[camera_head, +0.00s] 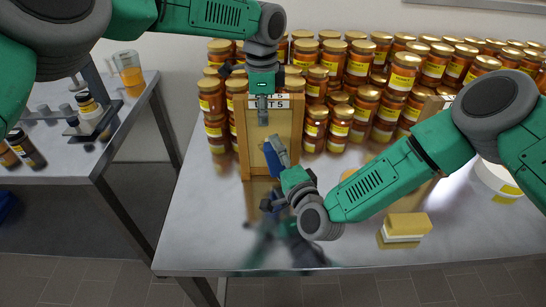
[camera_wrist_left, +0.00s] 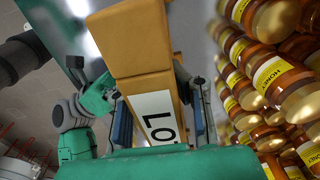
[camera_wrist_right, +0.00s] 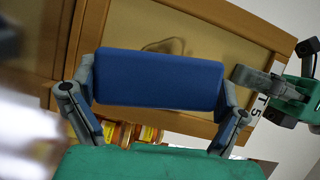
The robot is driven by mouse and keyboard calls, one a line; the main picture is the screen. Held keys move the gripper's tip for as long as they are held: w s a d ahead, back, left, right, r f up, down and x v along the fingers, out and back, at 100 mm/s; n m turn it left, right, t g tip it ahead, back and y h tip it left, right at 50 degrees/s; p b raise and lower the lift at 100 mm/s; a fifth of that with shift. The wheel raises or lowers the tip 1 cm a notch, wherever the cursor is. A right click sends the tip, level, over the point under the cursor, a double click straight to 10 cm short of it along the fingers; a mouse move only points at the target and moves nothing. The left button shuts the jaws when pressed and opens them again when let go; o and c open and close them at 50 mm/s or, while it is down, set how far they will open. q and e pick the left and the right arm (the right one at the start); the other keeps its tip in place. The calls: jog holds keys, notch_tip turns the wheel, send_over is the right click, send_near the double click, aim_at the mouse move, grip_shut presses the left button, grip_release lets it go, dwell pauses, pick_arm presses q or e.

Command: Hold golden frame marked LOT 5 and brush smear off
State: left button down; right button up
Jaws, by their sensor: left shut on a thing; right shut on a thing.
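The golden wooden frame marked LOT 5 (camera_head: 241,146) stands upright on the metal table; its white label (camera_head: 293,103) is on the top bar, partly hidden. My left gripper (camera_head: 262,106) is shut on that top bar from above; the bar (camera_wrist_left: 140,50) shows between its fingers in the left wrist view. My right gripper (camera_head: 277,160) is shut on a blue block-shaped brush (camera_wrist_right: 160,78), in front of the frame's pale panel. A thin brownish smear (camera_wrist_right: 167,45) shows on the panel just above the brush. I cannot tell whether the brush touches the panel.
Stacked honey jars (camera_head: 365,95) fill the back of the table, close behind the frame. A yellow and white sponge (camera_head: 405,226) lies front right; a white bowl (camera_head: 495,180) is at the right edge. A separate side table (camera_head: 100,150) holds bottles and a beaker. The front left table area is clear.

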aim_at(268, 164)
jog(key=shift+a, duration=0.1)
jog(key=shift+a, duration=1.5)
jog(key=shift+d, duration=0.1)
jog(key=shift+d, duration=1.5)
jog(key=shift+a, duration=1.55)
jog(key=shift+d, duration=0.1)
jog(key=shift+d, duration=1.5)
